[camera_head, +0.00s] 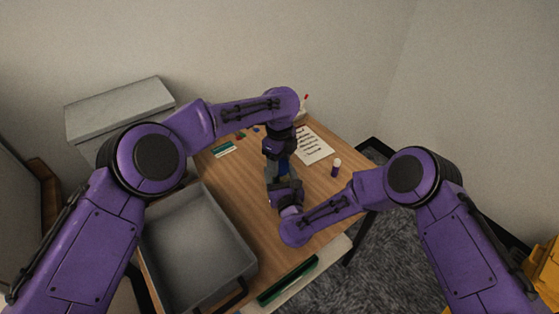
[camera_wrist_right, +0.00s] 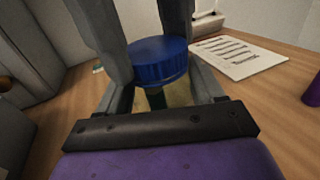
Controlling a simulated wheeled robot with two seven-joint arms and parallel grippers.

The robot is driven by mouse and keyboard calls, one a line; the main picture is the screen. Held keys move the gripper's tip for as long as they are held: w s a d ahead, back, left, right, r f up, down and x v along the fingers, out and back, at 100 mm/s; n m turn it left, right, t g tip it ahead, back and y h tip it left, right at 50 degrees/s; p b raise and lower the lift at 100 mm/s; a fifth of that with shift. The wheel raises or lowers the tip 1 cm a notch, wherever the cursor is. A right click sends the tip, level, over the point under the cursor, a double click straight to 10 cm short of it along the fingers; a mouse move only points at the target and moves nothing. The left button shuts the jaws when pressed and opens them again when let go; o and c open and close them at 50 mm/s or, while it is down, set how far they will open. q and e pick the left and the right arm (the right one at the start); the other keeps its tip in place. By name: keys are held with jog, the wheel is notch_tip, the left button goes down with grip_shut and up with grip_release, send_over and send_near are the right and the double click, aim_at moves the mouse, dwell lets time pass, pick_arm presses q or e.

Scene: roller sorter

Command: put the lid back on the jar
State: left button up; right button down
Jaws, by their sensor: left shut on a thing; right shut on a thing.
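A ribbed blue lid (camera_wrist_right: 158,60) sits between the grey fingers of my left gripper (camera_head: 280,163), which comes down from above and is shut on it. In the head view only a small blue patch of the lid (camera_head: 284,168) shows. Below the lid, a pale see-through jar (camera_wrist_right: 178,95) with something dark in it is between the fingers of my right gripper (camera_head: 279,180), which is shut on it. The lid is directly over the jar. I cannot tell whether it is seated on the rim. The grippers hide most of the jar in the head view.
The wooden table (camera_head: 235,195) holds a printed sheet (camera_head: 312,146) and a small purple bottle with a white cap (camera_head: 336,168) to the right. A grey tray (camera_head: 195,245) is at the left front. A green-and-white strip (camera_head: 288,281) lies along the front edge.

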pick_arm(q)
jog(key=o, duration=1.2)
jog(key=shift+c, duration=0.2)
jog(key=shift+r, duration=0.1)
jog(key=shift+r, duration=2.2)
jog(key=shift+w+r, duration=0.25)
jog(key=shift+r, duration=0.55)
jog(key=shift+c, duration=0.3)
jog(key=n, duration=0.2)
jog(key=r+n, duration=0.1)
jog(key=n, duration=0.1)
jog(key=shift+r+n, duration=0.1)
jog(key=shift+n, duration=0.3)
jog(key=n, duration=0.3)
jog(key=shift+r, duration=0.2)
jog(key=n, duration=0.5)
jog(key=shift+s+r+n, duration=0.1)
jog(key=shift+s+n, duration=0.05)
jog(key=shift+n, duration=0.15)
jog(key=n, duration=0.5)
jog(key=shift+s, duration=0.1)
